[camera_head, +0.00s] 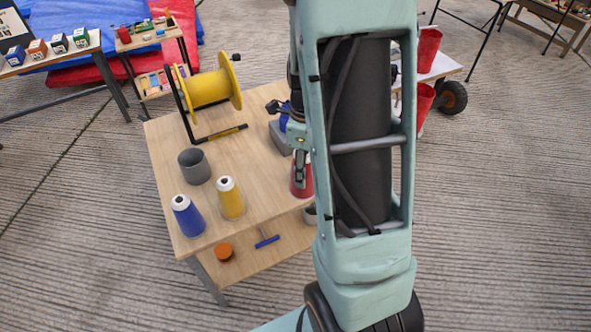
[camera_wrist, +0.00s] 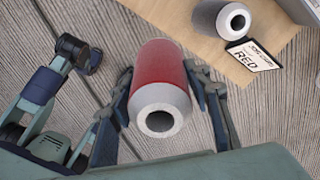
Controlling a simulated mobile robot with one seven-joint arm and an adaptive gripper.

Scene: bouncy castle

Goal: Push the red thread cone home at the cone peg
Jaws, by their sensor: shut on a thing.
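The red thread cone (camera_wrist: 158,68) is held between the two fingers of my gripper (camera_wrist: 157,80) in the wrist view. Its pale grey hollow end faces the camera. In the head view the red cone (camera_head: 302,186) shows at the right edge of the table, partly covered by my arm, with my gripper (camera_head: 301,160) at its top. My gripper is shut on it. I cannot tell whether the cone touches the table. No cone peg can be made out for certain; the cone's far end is hidden.
A grey cone-like piece (camera_wrist: 218,18) stands by a card reading RED (camera_wrist: 250,56) in the wrist view. On the wooden table (camera_head: 245,160) are a blue cone (camera_head: 187,217), a yellow cone (camera_head: 230,199), a grey cup (camera_head: 194,166) and a yellow reel (camera_head: 208,88).

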